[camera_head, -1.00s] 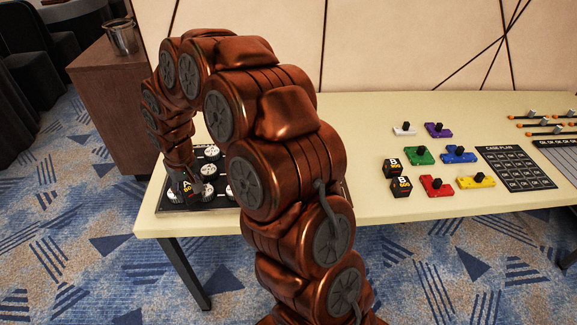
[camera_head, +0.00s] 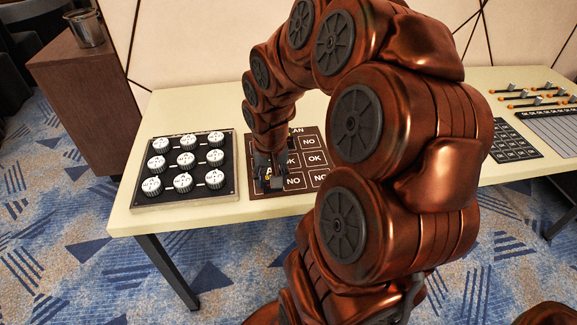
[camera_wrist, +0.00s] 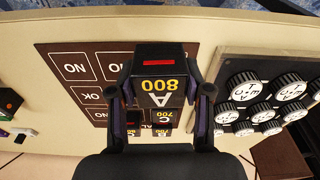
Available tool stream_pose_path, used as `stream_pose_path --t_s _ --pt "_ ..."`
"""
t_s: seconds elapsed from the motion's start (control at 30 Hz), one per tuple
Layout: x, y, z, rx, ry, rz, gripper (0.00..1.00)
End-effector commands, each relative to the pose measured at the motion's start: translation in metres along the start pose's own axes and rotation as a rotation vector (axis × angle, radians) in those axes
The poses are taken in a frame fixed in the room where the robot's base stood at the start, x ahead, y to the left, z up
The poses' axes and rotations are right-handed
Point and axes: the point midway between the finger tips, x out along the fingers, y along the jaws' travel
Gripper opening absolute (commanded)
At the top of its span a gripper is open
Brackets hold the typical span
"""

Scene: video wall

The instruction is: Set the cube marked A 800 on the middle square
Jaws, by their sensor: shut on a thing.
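My gripper (camera_head: 268,182) is shut on the black cube marked A 800 (camera_wrist: 160,84), which has a small red bar on its top edge. The cube sits between both fingers in the wrist view, its lettering upside down. In the head view my gripper is over the left column of the brown plan board (camera_head: 287,198); the cube is small and mostly hidden there. I cannot tell whether it touches the board. The middle square (camera_head: 293,160), marked OK, shows just right of my gripper.
A dark panel with several white knobs (camera_head: 186,160) lies left of the plan board. My arm covers the table's middle and the board's upper part. The table's front edge is close to the board.

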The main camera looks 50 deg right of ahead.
Motion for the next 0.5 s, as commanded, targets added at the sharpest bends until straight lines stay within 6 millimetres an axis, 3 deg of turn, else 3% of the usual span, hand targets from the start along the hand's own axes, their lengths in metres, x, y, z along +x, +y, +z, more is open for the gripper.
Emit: stream_pose_path --t_s 0.23,0.5 --pt "0.001 0.021 0.013 0.057 0.005 0.01 0.13" --pt "0.007 0.032 -0.015 0.058 0.001 0.009 0.13"
